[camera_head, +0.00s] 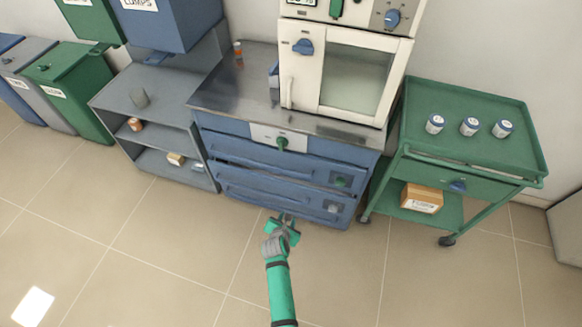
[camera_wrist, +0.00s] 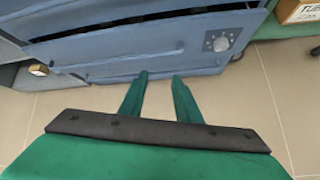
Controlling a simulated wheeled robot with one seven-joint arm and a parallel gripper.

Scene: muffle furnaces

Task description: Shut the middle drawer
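The blue drawer cabinet stands under the steel worktop in the head view. Its middle drawer (camera_head: 265,160) has a long handle and a green knob at the right; dark lines run along its edges, and I cannot tell clearly how far it stands out. The bottom drawer (camera_head: 265,193) has a grey dial and also fills much of the wrist view (camera_wrist: 130,52). The top front has a white plate (camera_head: 265,132) with a green knob. My gripper (camera_head: 283,217) is low in front of the bottom drawer. In the wrist view its two green fingers (camera_wrist: 160,77) are apart, with nothing between them.
A white furnace (camera_head: 300,75) stands on the worktop (camera_head: 230,95). A green wheeled cart (camera_head: 470,160) stands close at the right, with jars on top and a box (camera_head: 422,198) below. A grey shelf (camera_head: 110,100) stands at the left. The tiled floor in front is clear.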

